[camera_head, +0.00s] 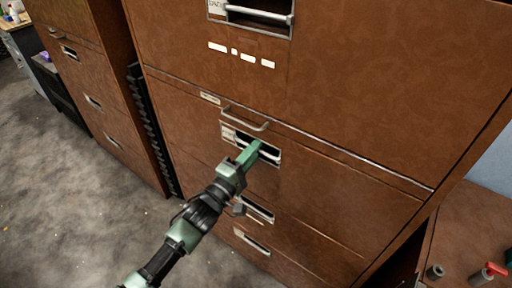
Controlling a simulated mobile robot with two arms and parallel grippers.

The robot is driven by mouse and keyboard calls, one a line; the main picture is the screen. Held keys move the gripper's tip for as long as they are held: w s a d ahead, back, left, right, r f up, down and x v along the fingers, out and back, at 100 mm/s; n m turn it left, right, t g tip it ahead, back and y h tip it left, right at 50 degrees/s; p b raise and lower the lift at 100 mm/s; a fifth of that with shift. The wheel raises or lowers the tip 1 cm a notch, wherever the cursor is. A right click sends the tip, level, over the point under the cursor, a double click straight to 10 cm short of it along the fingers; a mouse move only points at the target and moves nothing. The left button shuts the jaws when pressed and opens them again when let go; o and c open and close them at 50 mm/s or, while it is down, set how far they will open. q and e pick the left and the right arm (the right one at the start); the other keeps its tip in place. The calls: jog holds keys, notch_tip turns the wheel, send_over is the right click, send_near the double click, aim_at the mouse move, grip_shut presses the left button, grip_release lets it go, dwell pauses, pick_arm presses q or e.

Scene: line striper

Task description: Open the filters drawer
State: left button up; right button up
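A tall brown filing cabinet (335,190) with several drawers fills the middle and right of the head view. Drawer fronts carry recessed metal handles and small labels; the label text is too small to read, so I cannot tell which drawer is the filters one. My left gripper (254,150) reaches up from the bottom left to a middle drawer's handle (269,154). Its green fingers overlap the handle recess; whether they touch or grip the bar is unclear. The drawer appears closed. My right gripper is not in view.
A curved handle (245,119) sits just above my gripper, and another recessed handle (256,14) is higher up. A second brown cabinet (95,85) stands left. A brown surface with a red-handled item (489,272) is at lower right. Grey floor (80,200) is open at left.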

pick_arm(q)
jog(key=shift+w+d, duration=0.15)
grip_shut()
dwell(1.4)
